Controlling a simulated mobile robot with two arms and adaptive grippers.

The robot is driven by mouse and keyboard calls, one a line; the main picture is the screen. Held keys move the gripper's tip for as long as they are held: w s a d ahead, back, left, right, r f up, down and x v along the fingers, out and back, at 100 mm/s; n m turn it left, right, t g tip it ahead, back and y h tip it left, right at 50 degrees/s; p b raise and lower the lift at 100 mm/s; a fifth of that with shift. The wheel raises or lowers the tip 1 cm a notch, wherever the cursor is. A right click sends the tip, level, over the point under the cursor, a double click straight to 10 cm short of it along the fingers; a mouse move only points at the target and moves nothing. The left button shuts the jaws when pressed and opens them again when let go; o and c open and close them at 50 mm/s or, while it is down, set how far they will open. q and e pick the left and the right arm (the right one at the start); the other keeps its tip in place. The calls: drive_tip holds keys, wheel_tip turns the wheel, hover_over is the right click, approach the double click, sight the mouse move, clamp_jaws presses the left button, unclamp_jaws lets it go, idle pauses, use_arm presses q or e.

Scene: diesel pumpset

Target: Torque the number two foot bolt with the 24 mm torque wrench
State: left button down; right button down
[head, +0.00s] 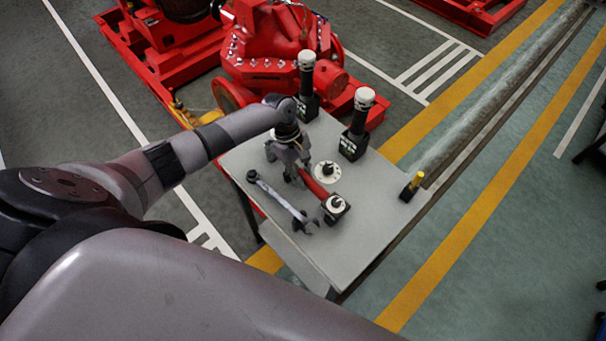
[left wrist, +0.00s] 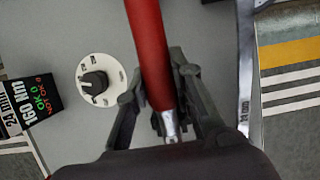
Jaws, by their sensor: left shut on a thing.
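A wrench with a red handle (head: 315,185) lies over the grey table, and its far end reaches a black block with a white disc on top (head: 336,205). My left gripper (head: 294,172) is over the table with its fingers around this handle. In the left wrist view the red handle (left wrist: 149,45) runs between the fingers of the left gripper (left wrist: 160,115), its silver end low between them. A silver spanner (head: 280,199) lies beside it; its shaft (left wrist: 244,70) shows at right in the wrist view. The number two foot bolt cannot be singled out. My right gripper is not in view.
A white dial with a black knob (head: 327,172) lies on the table (head: 365,225). Two black stands with white-topped cylinders (head: 306,75) (head: 358,125) stand at its back; one label reads 24 mm, 160 Nm. A yellow-topped block (head: 411,187) is at the right corner. Red pump machinery (head: 270,45) stands behind.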

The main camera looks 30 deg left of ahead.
use_arm(q)
drive_tip(key=shift+f+b, duration=0.3)
drive_tip(key=shift+f, duration=0.3)
drive_tip(key=c, duration=1.3)
unclamp_jaws()
drive_tip(key=shift+c, duration=0.2)
drive_tip(key=shift+f, duration=0.1)
drive_tip(key=v, duration=1.2)
